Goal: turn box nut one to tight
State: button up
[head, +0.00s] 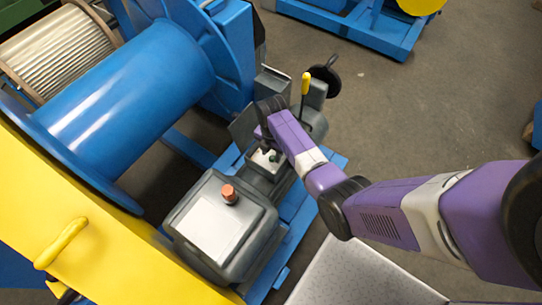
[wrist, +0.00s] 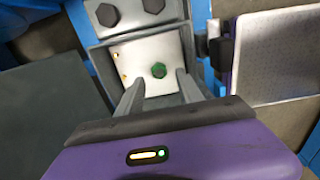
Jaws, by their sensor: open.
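A small green hex nut (wrist: 158,70) sits on a pale metal plate (wrist: 136,53) inside a grey box (wrist: 188,22) in the wrist view. In the head view the green nut (head: 273,157) shows small beside my gripper. My gripper (wrist: 160,80) is open and empty. In the wrist view its two grey fingers point toward the plate, with the nut between and just beyond their tips. I cannot tell whether they touch the plate. Two dark hex heads, one left (wrist: 108,15) and one right (wrist: 153,5), sit on the grey part above. No label shows which is box nut one.
A grey box with an orange-red button (head: 229,194) stands close by at the lower left. A yellow-handled lever (head: 306,84) and a black round handle (head: 328,76) rise behind my gripper. A large blue drum (head: 135,85) fills the left. Open floor lies at right.

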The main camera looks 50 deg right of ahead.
aim_at(272, 159)
jog(key=shift+f, duration=1.2)
grip_shut()
